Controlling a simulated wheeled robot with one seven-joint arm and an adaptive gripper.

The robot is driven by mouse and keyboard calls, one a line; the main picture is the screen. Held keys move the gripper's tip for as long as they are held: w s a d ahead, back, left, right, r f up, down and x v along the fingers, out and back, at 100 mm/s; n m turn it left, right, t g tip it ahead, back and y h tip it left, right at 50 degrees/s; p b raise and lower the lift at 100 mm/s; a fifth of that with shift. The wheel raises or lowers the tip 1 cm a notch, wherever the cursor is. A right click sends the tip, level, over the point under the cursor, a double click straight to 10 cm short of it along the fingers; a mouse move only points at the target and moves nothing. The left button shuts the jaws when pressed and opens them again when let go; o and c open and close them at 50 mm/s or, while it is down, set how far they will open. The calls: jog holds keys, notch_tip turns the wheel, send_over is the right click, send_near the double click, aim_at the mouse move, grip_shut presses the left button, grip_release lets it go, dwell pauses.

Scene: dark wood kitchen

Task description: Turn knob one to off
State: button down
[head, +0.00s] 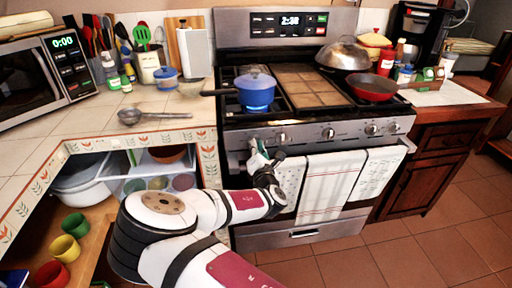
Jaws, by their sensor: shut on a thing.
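The stove (308,150) has a row of knobs along its front panel. Clear of the gripper are a second knob (281,137), a middle knob (328,133) and two knobs at the right end. My gripper (257,148) is at the left end of the panel, shut on the leftmost knob as far as the view shows; the fingertips are small here. A blue pot (253,94) stands on the front left burner, with a bright blue glow low on its side.
Towels (328,185) hang from the oven handle just right of and below my gripper. A red pan (372,87) and a domed metal lid (342,54) are on the right burners. The counter (100,115) at left holds a strainer (150,116). Floor is free at right.

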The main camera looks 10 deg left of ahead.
jog(key=m, duration=0.4)
jog(key=shift+w+r+p, duration=0.1)
jog(key=shift+r+p, duration=0.05)
jog(key=shift+p, duration=0.2)
jog(key=m, duration=0.3)
jog(key=shift+m, duration=0.4)
jog(key=m, duration=0.4)
jog(key=shift+d+p, duration=0.1)
jog(key=shift+p, duration=0.3)
jog(key=m, duration=0.4)
jog(key=m+b, duration=0.1)
jog(key=m, duration=0.5)
jog(key=shift+w, duration=0.1)
jog(key=shift+m+b, duration=0.45)
jog(key=shift+m, duration=1.75)
